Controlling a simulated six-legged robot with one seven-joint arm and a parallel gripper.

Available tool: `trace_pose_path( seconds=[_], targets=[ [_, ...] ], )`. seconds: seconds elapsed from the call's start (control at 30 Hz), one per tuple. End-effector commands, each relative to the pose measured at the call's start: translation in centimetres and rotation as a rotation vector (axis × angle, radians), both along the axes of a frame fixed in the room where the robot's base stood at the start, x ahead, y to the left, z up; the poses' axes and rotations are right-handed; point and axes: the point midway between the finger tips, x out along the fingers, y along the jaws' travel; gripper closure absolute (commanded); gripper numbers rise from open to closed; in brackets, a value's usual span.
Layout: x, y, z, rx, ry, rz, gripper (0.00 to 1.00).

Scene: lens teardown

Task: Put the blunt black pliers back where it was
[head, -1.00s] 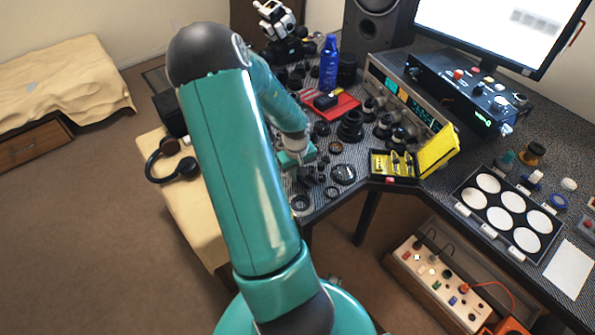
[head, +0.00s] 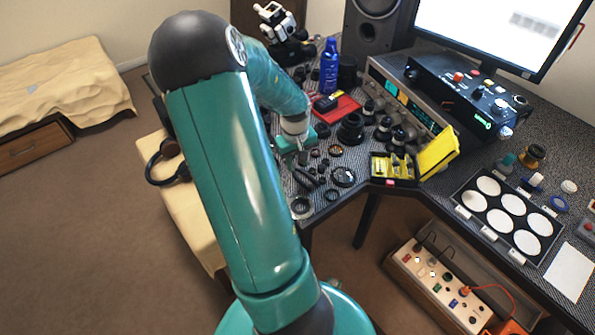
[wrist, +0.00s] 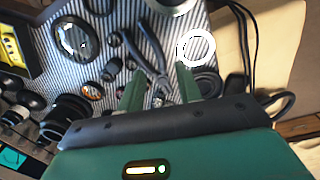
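Dark pliers (wrist: 150,48) lie on the striped table top in the wrist view, handles spread away from my gripper and the joint end towards it. My gripper (wrist: 159,85) is open, with a green finger to each side of the pliers' joint end. I cannot tell how high the fingers are above it, and the tips of the jaws are partly hidden. In the head view my gripper (head: 297,158) is over the near left part of the bench, and the pliers (head: 306,178) show as a dark shape just in front of it.
A white-lit ring (wrist: 196,47) lies close beside the pliers, and a round lens (wrist: 76,39) on the other side. Several small dark rings and lens parts crowd around. A yellow-and-black box (head: 392,168), a red tray (head: 337,108) and a blue bottle (head: 329,65) stand nearby.

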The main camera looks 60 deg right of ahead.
Motion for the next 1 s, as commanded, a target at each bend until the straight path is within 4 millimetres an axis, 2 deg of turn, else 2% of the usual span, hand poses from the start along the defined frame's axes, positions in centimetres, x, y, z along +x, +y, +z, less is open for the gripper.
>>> trace_pose_path(
  seconds=[0.1, 0.3, 0.6, 0.7, 0.77, 0.87, 1.0],
  targets=[
    [0.2, 0.1, 2.6, -0.002, -0.004, 0.003, 0.65],
    [0.2, 0.1, 5.3, -0.001, -0.002, 0.002, 0.65],
    [0.1, 0.2, 5.8, 0.001, 0.001, -0.001, 0.65],
    [0.8, 0.7, 6.1, 0.003, -0.011, 0.008, 0.65],
    [1.8, 1.7, 6.6, 0.008, -0.031, 0.023, 0.65],
    [4.8, 4.8, 8.4, 0.021, -0.085, 0.067, 0.65],
    [9.4, 11.4, 12.0, 0.042, -0.174, 0.162, 0.65]
  ],
)
